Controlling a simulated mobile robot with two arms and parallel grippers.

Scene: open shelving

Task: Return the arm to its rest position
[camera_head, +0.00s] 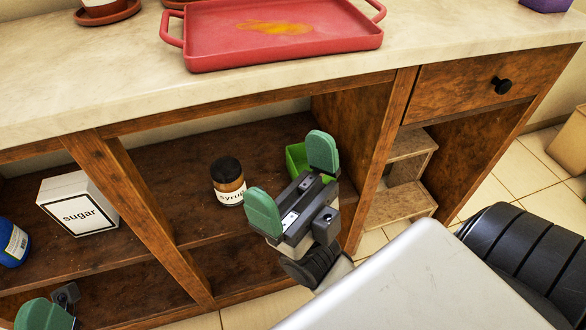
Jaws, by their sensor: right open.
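My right gripper (294,182) is in the middle of the head view, in front of the open shelving. Its two green fingers are spread wide apart with nothing between them. A syrup jar (228,181) with a black lid stands upright on the shelf, to the left of the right gripper and apart from it. My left gripper (45,314) shows only in part at the bottom left corner, with one green finger in view. Whether it is open or shut does not show.
A sugar box (79,205) and a blue container (12,243) stand on the shelf at left. A green object (297,160) is partly hidden behind my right gripper. A red tray (275,36) lies on the counter (120,95). Wooden uprights frame the shelf opening.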

